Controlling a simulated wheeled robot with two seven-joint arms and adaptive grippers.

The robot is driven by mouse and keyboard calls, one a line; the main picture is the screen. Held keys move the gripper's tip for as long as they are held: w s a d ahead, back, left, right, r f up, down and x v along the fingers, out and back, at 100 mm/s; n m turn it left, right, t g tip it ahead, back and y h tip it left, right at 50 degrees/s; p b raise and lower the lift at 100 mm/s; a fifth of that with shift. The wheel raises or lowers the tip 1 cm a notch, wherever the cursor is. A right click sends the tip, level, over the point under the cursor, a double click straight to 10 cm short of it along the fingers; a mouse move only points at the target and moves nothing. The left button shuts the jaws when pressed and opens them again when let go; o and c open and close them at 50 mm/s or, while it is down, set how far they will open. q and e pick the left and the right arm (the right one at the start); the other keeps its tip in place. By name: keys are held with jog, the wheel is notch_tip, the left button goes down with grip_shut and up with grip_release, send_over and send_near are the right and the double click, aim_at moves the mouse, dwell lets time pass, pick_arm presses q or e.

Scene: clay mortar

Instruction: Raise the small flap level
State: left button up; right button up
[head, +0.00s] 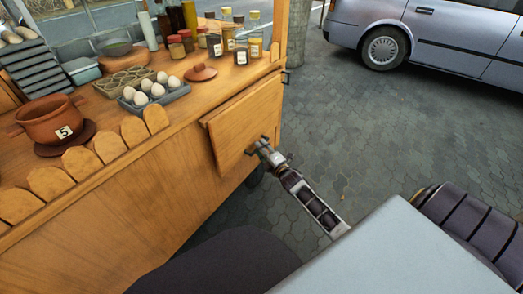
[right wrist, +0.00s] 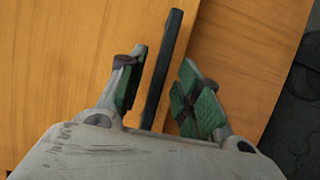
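The small flap (head: 240,118) is a wooden panel on the near side of the cart, at its right end. It hangs down from the counter edge, and its lower edge looks slightly out from the cart wall. A dark bar handle (right wrist: 165,65) stands on the flap. My right gripper (head: 262,146) is at the flap's lower right part. In the right wrist view its two green-padded fingers (right wrist: 162,66) are open, one on each side of the handle. My left gripper is not in view.
The wooden cart's counter (head: 105,178) carries a clay pot (head: 48,120), an egg tray (head: 155,100), a clay lid (head: 200,73) and several jars (head: 228,42) near the flap. Paved ground (head: 380,125) right of the cart is open. A silver car (head: 450,35) stands behind.

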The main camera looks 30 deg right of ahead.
jog(key=shift+w, duration=0.2)
grip_shut()
dwell(0.5)
